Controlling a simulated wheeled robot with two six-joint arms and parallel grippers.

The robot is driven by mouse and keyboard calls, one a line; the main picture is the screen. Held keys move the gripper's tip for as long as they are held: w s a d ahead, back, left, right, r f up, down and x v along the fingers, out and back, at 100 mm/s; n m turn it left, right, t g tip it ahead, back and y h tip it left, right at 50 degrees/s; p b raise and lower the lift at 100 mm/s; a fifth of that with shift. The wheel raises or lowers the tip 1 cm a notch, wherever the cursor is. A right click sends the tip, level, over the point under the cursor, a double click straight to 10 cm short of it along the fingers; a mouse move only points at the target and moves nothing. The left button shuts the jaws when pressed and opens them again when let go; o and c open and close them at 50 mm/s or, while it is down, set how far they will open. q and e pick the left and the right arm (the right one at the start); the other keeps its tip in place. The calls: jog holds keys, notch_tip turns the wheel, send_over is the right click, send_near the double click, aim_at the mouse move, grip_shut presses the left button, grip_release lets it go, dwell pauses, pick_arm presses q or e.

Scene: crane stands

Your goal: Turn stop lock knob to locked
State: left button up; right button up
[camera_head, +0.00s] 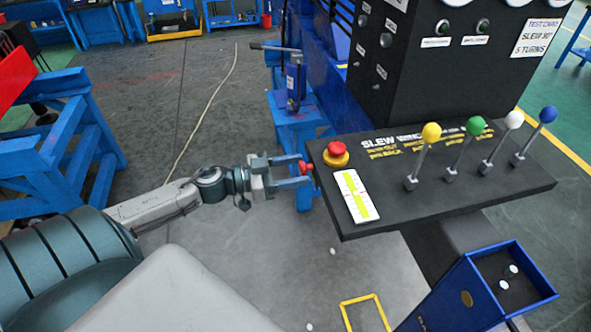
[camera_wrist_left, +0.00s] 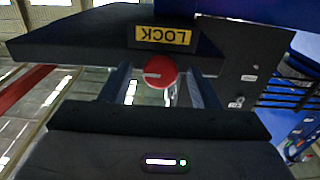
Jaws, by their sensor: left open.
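The stop lock knob (camera_head: 305,167) is a small red knob on the left side edge of the dark console (camera_head: 400,212). In the left wrist view the round red knob (camera_wrist_left: 160,71) carries a white line that lies about level, toward the left. A yellow LOCK label (camera_wrist_left: 163,36) shows upside down beside it. My left gripper (camera_head: 299,171) is open, with its fingers pointing at the console edge. In the wrist view its two fingers (camera_wrist_left: 163,84) stand on either side of the knob, with gaps. I cannot tell how deep the knob sits between them. My right gripper does not show.
A red mushroom button (camera_head: 337,150) on a yellow base and several levers with coloured balls (camera_head: 430,132) stand on the console top. A blue box (camera_head: 480,290) is below right. A blue stand (camera_head: 297,125) is behind my gripper.

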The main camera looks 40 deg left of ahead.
pick_arm(q)
jog(key=shift+w+d, duration=0.1)
jog(key=shift+w, duration=0.1)
jog(key=shift+c, duration=0.5)
jog(key=c, duration=0.9)
jog(key=shift+m, duration=0.3)
jog(key=m+b, duration=0.1)
jog(key=m, duration=0.3)
jog(key=m+b, duration=0.1)
jog(key=m, duration=0.8)
jog(key=shift+m, duration=2.1)
